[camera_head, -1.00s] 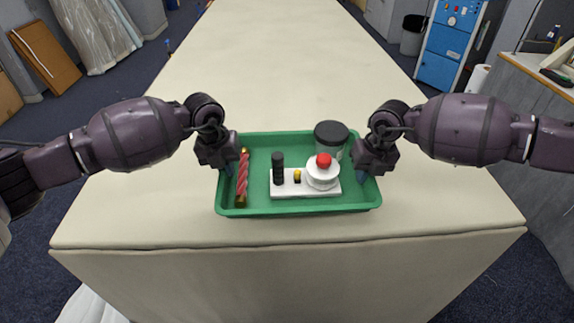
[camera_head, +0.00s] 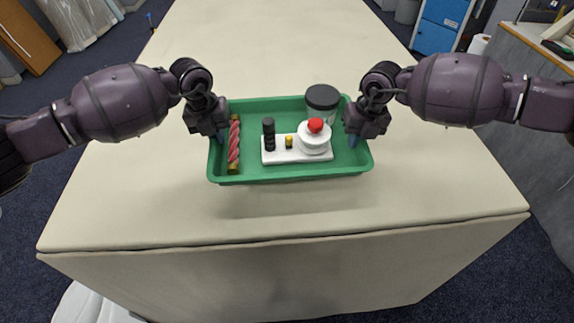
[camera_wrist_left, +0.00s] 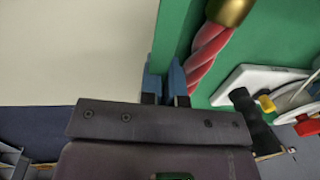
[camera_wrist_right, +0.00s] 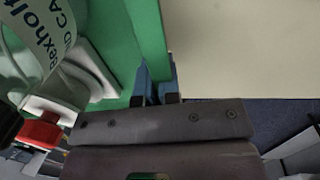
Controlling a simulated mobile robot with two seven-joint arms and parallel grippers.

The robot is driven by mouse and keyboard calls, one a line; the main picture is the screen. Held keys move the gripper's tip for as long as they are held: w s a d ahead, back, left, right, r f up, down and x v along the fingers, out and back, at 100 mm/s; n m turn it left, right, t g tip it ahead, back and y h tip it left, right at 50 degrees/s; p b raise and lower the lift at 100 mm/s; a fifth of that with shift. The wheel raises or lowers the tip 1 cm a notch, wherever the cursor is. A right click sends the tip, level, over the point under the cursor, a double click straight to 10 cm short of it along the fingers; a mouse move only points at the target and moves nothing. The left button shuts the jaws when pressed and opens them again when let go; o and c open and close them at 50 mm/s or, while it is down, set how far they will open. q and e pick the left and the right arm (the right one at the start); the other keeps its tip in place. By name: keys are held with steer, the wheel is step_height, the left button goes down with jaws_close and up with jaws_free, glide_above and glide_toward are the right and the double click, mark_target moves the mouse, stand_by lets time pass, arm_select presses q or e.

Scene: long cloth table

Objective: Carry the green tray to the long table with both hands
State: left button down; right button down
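The green tray (camera_head: 290,176) is level over the near part of the long cloth table (camera_head: 285,215); I cannot tell whether it touches the cloth. It holds a red twisted stick (camera_head: 234,146), a white block with black and yellow pegs (camera_head: 297,157), a white round piece with a red knob (camera_head: 315,138) and a dark-lidded jar (camera_head: 322,99). My left gripper (camera_head: 221,137) is shut on the tray's left wall, its blue fingers astride it in the left wrist view (camera_wrist_left: 167,85). My right gripper (camera_head: 353,140) is shut on the right wall, also seen in the right wrist view (camera_wrist_right: 155,85).
The cloth beyond the tray (camera_head: 280,45) is bare. The table's near edge (camera_head: 285,238) lies in front of the tray.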

arm_select(q)
steer(key=shift+f, duration=0.15)
arm_select(e)
steer(key=shift+f, duration=0.15)
